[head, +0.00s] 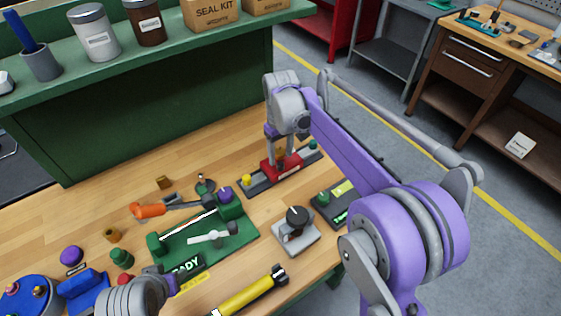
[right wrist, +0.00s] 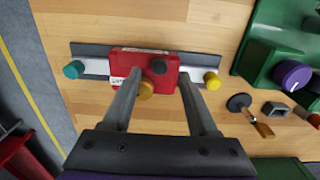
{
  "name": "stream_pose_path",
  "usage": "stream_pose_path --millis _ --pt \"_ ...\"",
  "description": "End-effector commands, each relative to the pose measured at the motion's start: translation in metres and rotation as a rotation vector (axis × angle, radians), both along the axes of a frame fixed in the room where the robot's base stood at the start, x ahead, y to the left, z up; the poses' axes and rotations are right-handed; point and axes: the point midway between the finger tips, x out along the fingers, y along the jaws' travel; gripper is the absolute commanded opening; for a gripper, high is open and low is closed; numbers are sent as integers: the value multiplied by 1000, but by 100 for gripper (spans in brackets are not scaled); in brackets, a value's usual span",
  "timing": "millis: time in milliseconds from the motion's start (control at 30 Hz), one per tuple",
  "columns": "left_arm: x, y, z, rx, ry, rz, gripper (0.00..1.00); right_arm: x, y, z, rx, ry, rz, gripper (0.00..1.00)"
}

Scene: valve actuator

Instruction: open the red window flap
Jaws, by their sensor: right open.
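A red block (head: 282,166), which I take for the red window flap, sits on a dark rail (head: 255,187) with a yellow knob (head: 246,180) and a teal knob (head: 313,145) at its ends. In the right wrist view the red block (right wrist: 120,65) carries a dark round knob (right wrist: 158,67) and a brass knob (right wrist: 146,87). My right gripper (right wrist: 158,76) is open, its fingers spread over the block on either side of the knobs; contact cannot be told. My left arm shows at the lower left; its fingers are not clear.
A green fixture (head: 240,230) with a white lever stands left of the rail. A grey base with a dark dial (head: 297,217) and a dark panel (head: 344,202) lie in front of it. An orange-handled tool (head: 150,210) and a yellow cylinder (head: 240,298) lie on the bench. A green shelf rises behind.

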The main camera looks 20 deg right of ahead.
Motion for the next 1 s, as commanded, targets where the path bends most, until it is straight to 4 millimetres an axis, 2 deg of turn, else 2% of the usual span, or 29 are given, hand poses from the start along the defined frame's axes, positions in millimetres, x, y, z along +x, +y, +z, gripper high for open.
stream_pose_path --millis 100,233,600,667,933,1000 --pt "0 0 -1 0 1 0 50 0 0 -19 0 0 0 59" --pt "-1 0 -2 0 1 0 50 0 0 -32 0 -1 -1 59" --pt "-1 0 -2 0 1 0 50 0 0 -38 0 -1 -1 59" --pt "-1 0 -2 0 1 0 50 0 0 -38 0 -1 -1 50" --pt "-1 0 -2 0 1 0 50 0 0 -38 0 -1 -1 2" --pt "-1 0 -2 0 1 0 50 0 0 -38 0 -1 -1 0"
